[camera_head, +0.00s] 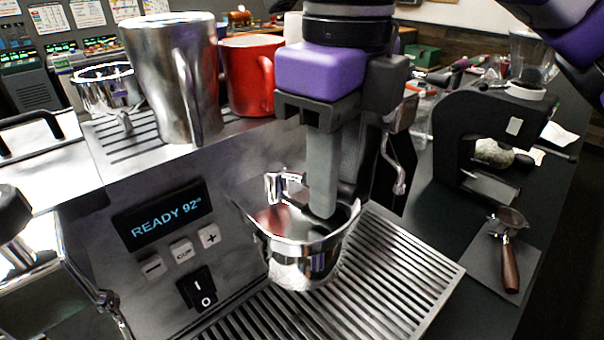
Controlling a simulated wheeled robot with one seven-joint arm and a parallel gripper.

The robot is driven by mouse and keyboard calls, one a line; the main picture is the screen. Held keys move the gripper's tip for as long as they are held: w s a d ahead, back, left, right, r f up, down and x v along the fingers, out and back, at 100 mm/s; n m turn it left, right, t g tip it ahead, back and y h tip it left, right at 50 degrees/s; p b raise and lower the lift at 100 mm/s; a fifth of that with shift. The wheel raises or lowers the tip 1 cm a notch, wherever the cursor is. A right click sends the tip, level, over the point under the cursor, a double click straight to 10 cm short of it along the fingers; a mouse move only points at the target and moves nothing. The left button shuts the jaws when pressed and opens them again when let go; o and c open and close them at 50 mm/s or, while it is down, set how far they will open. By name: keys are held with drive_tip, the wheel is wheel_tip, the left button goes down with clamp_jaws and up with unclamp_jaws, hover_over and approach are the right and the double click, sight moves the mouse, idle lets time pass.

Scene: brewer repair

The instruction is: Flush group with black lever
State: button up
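The espresso machine (110,190) fills the left and middle, its display reading READY 92°. My gripper (328,205) is purple and black with grey fingers pointing down in front of the group area. The fingers overlap in this view, so I cannot tell whether they are apart or hold anything. The fingertips overlap the opening of a shiny chrome vessel-like part (303,268) above the drip tray; contact cannot be told. I cannot make out a black lever at the group; my gripper hides much of that area. A black rocker switch (197,288) marked I and O sits on the front panel.
A steel pitcher (170,80) and red mug (250,75) stand on top of the machine. A chrome wand (392,165) hangs right of my gripper. The slatted drip tray (400,275) is below. A black grinder (465,130) and wooden-handled portafilter (510,255) are at right.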

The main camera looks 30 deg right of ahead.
drive_tip(key=shift+s+a+f+m+b, duration=0.15)
drive_tip(key=shift+s+a+m+b, duration=0.1)
drive_tip(key=shift+a+m+b, duration=0.8)
drive_tip(key=shift+s+a+m+b, duration=0.1)
drive_tip(key=shift+a+m+b, duration=0.35)
drive_tip(key=shift+m, duration=0.5)
drive_tip(key=shift+a+m+b, duration=0.35)
drive_tip(key=shift+a+m, duration=0.1)
drive_tip(key=shift+m, duration=0.45)
idle(0.5)
drive_tip(key=shift+d+n+p, duration=0.4)
drive_tip(key=shift+d+n, duration=1)
drive_tip(key=shift+n, duration=0.6)
drive_tip(key=shift+w+d+n, duration=0.3)
drive_tip(key=shift+d+n, duration=0.25)
drive_tip(key=shift+n, duration=0.3)
drive_tip(key=shift+w+d+n, duration=0.25)
drive_tip(key=shift+d+n, duration=0.3)
drive_tip(key=shift+n, duration=0.3)
drive_tip(key=o, duration=0.4)
drive_tip(key=shift+r+p, duration=0.2)
drive_tip(key=shift+p, duration=0.1)
